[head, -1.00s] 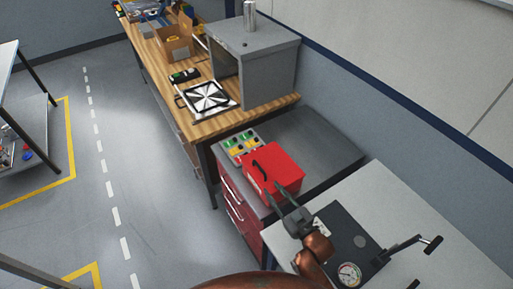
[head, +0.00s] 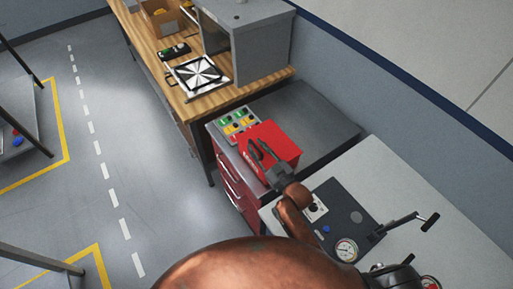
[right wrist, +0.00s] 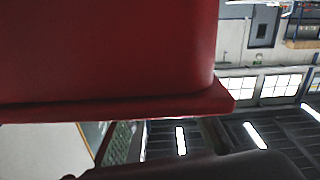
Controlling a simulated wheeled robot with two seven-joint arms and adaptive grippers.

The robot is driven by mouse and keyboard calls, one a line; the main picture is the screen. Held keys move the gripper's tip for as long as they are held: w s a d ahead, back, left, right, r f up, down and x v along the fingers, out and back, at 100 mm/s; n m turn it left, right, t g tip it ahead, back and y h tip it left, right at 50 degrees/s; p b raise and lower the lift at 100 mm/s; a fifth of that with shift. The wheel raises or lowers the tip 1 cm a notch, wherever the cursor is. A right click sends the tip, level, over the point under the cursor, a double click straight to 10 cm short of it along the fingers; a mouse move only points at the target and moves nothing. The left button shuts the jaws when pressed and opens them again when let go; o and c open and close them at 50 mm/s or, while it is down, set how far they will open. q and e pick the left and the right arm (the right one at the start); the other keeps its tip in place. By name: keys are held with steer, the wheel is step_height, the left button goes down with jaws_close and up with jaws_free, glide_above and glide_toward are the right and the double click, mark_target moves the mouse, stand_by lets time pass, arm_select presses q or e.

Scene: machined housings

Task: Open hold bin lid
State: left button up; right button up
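The hold bin is a red box (head: 283,143) on the grey top of a red drawer cabinet in the head view. Its lid looks shut, with a dark handle (head: 254,153) towards its left side. My right gripper (head: 268,151) is over the lid beside the handle. The dark fingers and handle overlap, so I cannot tell contact or finger opening. In the right wrist view a large red surface with a projecting edge (right wrist: 120,106), apparently the bin, fills the upper left very close. My left gripper is not in view.
A panel with green and yellow buttons (head: 236,123) stands just left of the bin. The grey cabinet top (head: 320,115) behind it is clear. A dark plate (head: 347,213) with a gauge and lever lies on the near table. A wooden bench holds a grey box (head: 262,45).

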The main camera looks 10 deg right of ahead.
steer(key=shift+c, duration=0.7)
jaws_close()
